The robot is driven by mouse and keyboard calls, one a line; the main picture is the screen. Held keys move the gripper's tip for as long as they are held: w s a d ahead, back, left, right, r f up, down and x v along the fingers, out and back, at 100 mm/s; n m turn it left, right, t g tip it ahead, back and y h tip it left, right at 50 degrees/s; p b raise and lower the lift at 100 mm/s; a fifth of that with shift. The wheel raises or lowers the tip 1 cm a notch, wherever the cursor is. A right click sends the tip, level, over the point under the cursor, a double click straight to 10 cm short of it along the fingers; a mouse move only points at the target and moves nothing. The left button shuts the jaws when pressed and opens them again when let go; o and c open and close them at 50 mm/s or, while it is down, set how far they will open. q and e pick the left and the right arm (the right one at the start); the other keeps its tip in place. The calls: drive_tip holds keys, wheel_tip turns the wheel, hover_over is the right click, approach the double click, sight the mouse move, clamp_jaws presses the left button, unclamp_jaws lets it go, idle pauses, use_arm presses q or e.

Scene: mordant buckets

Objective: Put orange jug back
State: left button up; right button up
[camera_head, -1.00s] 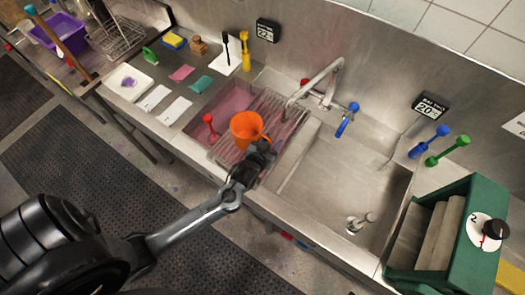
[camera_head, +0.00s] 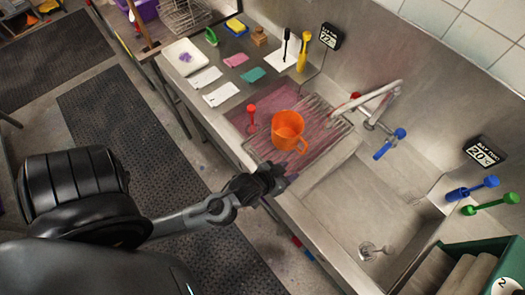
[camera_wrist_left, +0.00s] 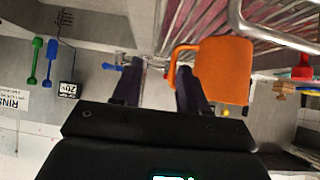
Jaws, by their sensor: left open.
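The orange jug (camera_head: 287,130) stands upright on the ribbed, pink-stained drainboard (camera_head: 323,143) left of the sink basin. Its handle points to the lower right in the head view. My left gripper (camera_head: 272,176) is at the front edge of the counter, apart from the jug and on its near side. In the left wrist view the jug (camera_wrist_left: 224,70) is beyond the fingers, with its handle near one fingertip. The left gripper (camera_wrist_left: 155,82) is open, with nothing between its fingers. My right gripper is not in view.
A red tool (camera_head: 252,118) stands left of the jug. The metal faucet (camera_head: 372,103) and blue tap handle (camera_head: 389,143) are to its right. The sink basin (camera_head: 350,205) is largely clear.

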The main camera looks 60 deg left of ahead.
use_arm(q)
drive_tip(key=s+r+m+g+h, duration=0.1)
drive_tip(key=s+r+m+g, duration=0.1)
drive_tip(key=s+g, duration=0.4)
drive_tip(key=s+m, duration=0.1)
drive_tip(key=s, duration=0.4)
drive_tip(key=shift+s+d+g, duration=0.25)
drive_tip(key=shift+d+g, duration=0.1)
drive_tip(key=shift+g, duration=0.05)
drive_tip(key=shift+r, duration=0.1)
wheel_tip(320, 180, up, 16)
drive_tip(key=p, duration=1.6)
